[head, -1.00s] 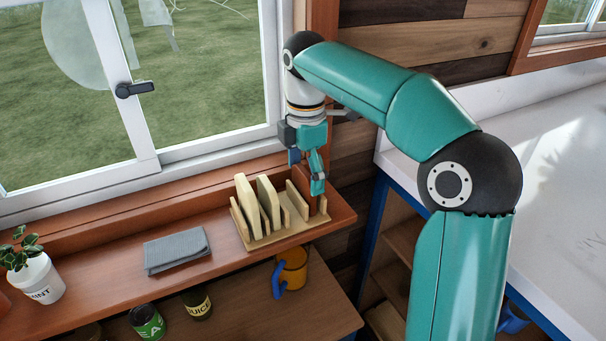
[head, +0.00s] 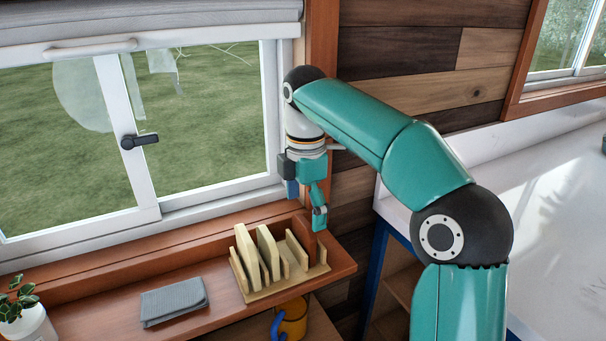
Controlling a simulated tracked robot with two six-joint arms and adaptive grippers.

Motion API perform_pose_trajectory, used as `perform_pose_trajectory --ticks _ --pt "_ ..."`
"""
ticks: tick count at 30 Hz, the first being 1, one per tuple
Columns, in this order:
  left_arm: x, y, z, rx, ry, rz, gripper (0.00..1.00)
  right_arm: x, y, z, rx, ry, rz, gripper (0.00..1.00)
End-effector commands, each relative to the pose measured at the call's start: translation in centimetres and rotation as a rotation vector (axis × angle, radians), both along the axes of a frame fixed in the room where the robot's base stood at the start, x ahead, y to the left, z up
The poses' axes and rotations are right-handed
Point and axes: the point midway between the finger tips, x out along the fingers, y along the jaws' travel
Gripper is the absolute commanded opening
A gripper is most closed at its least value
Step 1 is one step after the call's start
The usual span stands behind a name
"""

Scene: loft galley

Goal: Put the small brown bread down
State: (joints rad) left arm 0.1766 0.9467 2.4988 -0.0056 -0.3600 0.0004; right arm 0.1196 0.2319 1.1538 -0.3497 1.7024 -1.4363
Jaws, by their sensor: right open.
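A small reddish-brown slab (head: 312,246), which seems to be the brown bread, stands upright at the right end of a pale wooden rack (head: 290,288). Its colour is close to the wood behind it, so its outline is hard to make out. My right gripper (head: 319,214) points down just above that end of the rack. It is open, and I see nothing held in it. My arm's wrist hides part of the wall behind. My left gripper is not in view.
Pale slabs (head: 246,253) stand in the rack's left slots. A folded grey cloth (head: 174,302) and a potted plant (head: 25,318) are on the wooden sill shelf (head: 105,325). A yellow mug (head: 293,316) is below. The window (head: 200,120) is behind, a white counter (head: 560,200) right.

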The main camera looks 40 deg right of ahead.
Motion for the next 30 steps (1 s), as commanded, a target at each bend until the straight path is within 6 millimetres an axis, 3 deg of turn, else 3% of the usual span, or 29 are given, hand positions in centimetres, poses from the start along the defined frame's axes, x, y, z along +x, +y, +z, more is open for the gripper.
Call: perform_pose_trajectory --ticks 1,6,12,30 --pt "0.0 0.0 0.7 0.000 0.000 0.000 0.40 0.1 0.0 1.5 0.000 -0.004 0.001 1.00" --pt "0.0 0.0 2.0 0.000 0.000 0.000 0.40 0.1 0.0 5.1 0.000 -0.003 0.002 1.00" --pt "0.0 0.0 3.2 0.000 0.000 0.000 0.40 0.1 0.1 7.9 0.000 0.000 0.002 1.00" --pt "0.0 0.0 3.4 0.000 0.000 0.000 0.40 0.1 0.1 8.5 -0.001 0.001 0.003 1.00"
